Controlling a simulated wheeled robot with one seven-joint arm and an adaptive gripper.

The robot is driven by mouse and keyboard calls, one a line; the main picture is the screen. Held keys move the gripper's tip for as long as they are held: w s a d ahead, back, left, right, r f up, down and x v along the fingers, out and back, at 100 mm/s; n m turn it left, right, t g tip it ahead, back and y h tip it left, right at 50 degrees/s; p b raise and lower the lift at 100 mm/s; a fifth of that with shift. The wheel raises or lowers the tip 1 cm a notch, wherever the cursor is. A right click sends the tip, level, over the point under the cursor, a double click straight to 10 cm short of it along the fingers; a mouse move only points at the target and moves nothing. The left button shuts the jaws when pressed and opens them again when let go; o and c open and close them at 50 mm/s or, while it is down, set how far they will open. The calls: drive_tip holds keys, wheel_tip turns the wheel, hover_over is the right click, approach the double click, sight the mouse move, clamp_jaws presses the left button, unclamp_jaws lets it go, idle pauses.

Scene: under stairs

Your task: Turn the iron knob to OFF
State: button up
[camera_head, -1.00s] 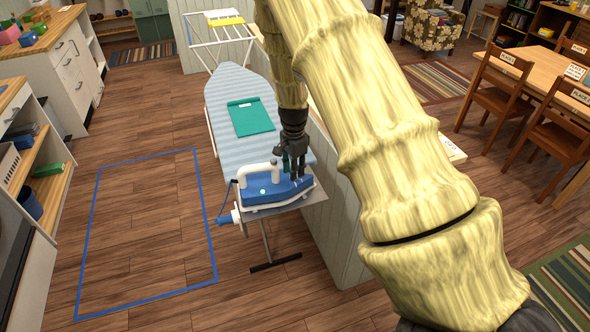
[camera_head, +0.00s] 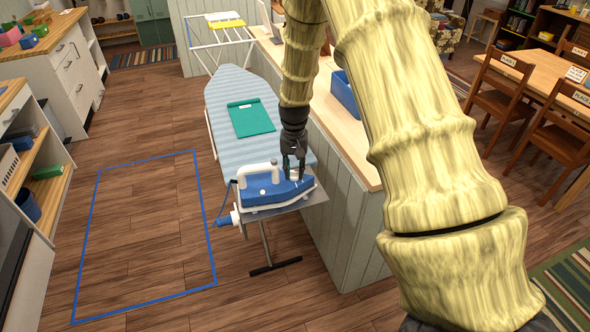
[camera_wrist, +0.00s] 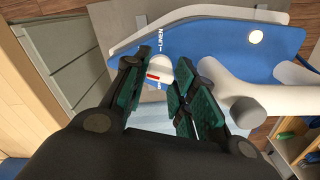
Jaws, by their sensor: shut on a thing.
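The blue and white iron (camera_head: 262,187) rests on the metal plate at the near end of the ironing board. It also fills the top of the wrist view (camera_wrist: 225,42). Its pale round knob (camera_wrist: 158,68) carries a red mark and lies between my finger pads, partly covered by them. The word LINEN shows on the blue body above the knob; lettering below it is too small to read surely. My gripper (camera_head: 293,163) points down over the iron's right part, beside the white handle (camera_head: 258,170), and is shut on the knob.
The striped ironing board (camera_head: 245,88) holds a green folded cloth (camera_head: 250,117). A counter (camera_head: 350,130) with a blue bin (camera_head: 345,94) stands close on the right. A blue outline (camera_head: 147,235) marks clear floor on the left. A shelf unit stands at far left.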

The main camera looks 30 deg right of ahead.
drive_tip(key=n, duration=0.5)
drive_tip(key=shift+n, duration=0.3)
drive_tip(key=n, duration=1)
drive_tip(key=shift+n, duration=0.4)
drive_tip(key=shift+n+p, duration=0.5)
drive_tip(key=shift+n, duration=1.8)
drive_tip(key=o, duration=1)
